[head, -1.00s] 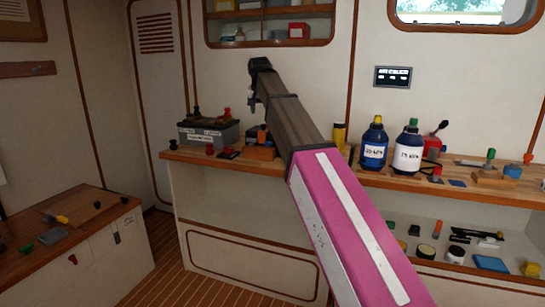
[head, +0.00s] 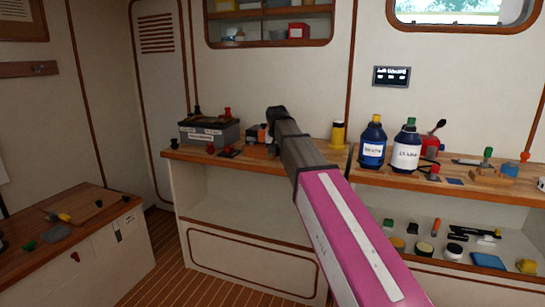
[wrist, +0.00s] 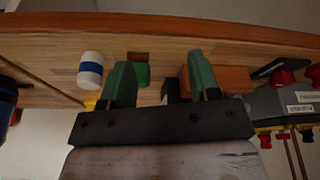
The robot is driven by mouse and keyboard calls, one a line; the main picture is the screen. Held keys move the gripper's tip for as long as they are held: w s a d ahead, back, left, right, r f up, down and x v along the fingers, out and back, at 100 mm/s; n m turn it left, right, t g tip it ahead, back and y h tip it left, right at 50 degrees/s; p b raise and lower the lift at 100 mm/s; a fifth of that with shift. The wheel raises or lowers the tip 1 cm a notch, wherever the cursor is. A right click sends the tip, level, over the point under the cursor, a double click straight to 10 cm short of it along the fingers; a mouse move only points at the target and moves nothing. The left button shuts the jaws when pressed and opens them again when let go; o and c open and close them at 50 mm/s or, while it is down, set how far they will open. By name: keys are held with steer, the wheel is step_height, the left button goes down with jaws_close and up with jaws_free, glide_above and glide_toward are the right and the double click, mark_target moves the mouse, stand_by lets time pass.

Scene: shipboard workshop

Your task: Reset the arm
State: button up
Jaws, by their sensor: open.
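My arm reaches up from the lower right of the head view, with its far end in front of the back workbench (head: 300,164). The arm hides my fingers in that view. In the wrist view my gripper (wrist: 160,85) has its two green fingers apart. No object is held between them, and the wooden bench top (wrist: 50,50) shows behind. A white cylinder with a blue band (wrist: 90,70) is left of the fingers. A brown-orange block (wrist: 225,78) is just right of them.
A grey battery box (head: 208,132) stands on the bench left of my arm. A yellow cylinder (head: 338,134) and two blue-and-white bottles (head: 373,145) (head: 405,148) stand to the right. A lower wooden bench (head: 75,232) is at the left. The floor (head: 195,265) between is clear.

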steer(key=s+d+f+g, duration=0.1)
steer(key=s+d+f, duration=0.4)
steer(key=f, duration=0.5)
steer(key=s+d+f+g, duration=0.1)
steer(key=s+d+f, duration=0.35)
steer(key=f, duration=0.65)
steer(key=s+d+f, duration=0.3)
steer(key=s+f, duration=0.5)
steer(key=s+d+f+g, duration=0.1)
steer(key=s+d+f, duration=0.3)
steer(key=s+f, duration=0.3)
steer(key=shift+s+d+f+n, duration=0.15)
steer(key=shift+s+f+n, duration=0.2)
steer(key=shift+s, duration=0.85)
